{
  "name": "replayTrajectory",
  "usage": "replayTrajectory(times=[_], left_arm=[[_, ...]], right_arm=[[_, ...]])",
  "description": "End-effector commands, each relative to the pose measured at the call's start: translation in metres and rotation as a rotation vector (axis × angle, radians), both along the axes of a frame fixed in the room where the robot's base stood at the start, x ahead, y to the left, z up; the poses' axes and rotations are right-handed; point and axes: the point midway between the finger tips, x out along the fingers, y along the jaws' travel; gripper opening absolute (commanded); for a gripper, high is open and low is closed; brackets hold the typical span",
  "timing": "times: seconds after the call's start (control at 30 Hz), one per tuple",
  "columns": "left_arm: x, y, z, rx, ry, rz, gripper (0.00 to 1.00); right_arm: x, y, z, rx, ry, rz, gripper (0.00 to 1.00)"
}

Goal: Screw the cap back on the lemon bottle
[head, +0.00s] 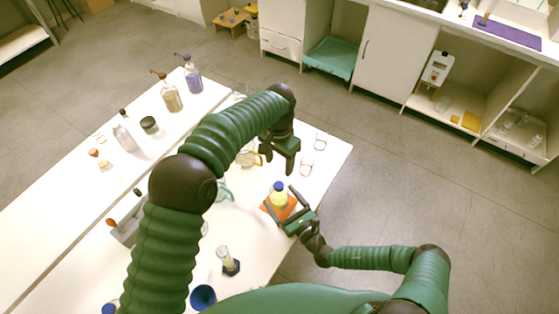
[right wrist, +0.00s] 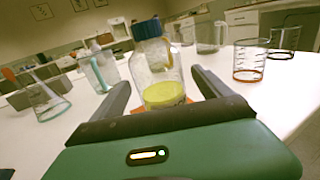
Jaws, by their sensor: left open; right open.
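The bottle with yellow liquid (head: 279,199) stands upright on an orange mat (head: 267,206) near the table's right edge. In the right wrist view the clear bottle (right wrist: 158,75) shows yellow liquid at its bottom. A blue cap (right wrist: 147,28) sits on its mouth; whether it is screwed tight I cannot tell. My right gripper (head: 281,197) is open, low at the bottle, with one finger on each side. In the right wrist view gaps show between the fingers and the glass. My left gripper (head: 278,161) is open and empty, hanging higher up, beyond the bottle in the head view.
Clear beakers (head: 306,165) stand behind the bottle; one (right wrist: 250,60) shows at the right in the wrist view. A cylinder on a dark base (head: 229,262) and a blue cup (head: 203,297) stand nearer. Two pump bottles (head: 192,78) stand at the far end.

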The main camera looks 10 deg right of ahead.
Motion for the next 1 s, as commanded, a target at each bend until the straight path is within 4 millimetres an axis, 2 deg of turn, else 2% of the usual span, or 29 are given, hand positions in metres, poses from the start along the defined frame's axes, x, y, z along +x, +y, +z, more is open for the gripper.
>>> replayTrajectory(times=[0.17,0.27,0.7,0.83,1.0], left_arm=[[0.0,0.0,-0.001,0.0,0.0,0.0,0.57],[0.0,0.0,-0.001,0.0,0.0,0.0,0.57],[0.0,0.0,-0.013,0.0,0.0,0.0,0.57],[0.0,0.0,-0.016,0.0,0.0,0.0,0.57],[0.001,0.001,-0.016,-0.001,0.001,0.0,0.57]], right_arm=[[-0.008,-0.004,0.0,0.0,0.0,-0.002,0.88],[-0.024,-0.011,-0.001,-0.001,0.001,-0.001,0.88],[-0.124,-0.051,-0.003,-0.001,0.003,-0.001,0.88],[-0.144,-0.059,-0.003,-0.001,0.002,-0.001,0.88],[-0.155,-0.063,-0.002,0.001,0.001,0.0,0.88]])
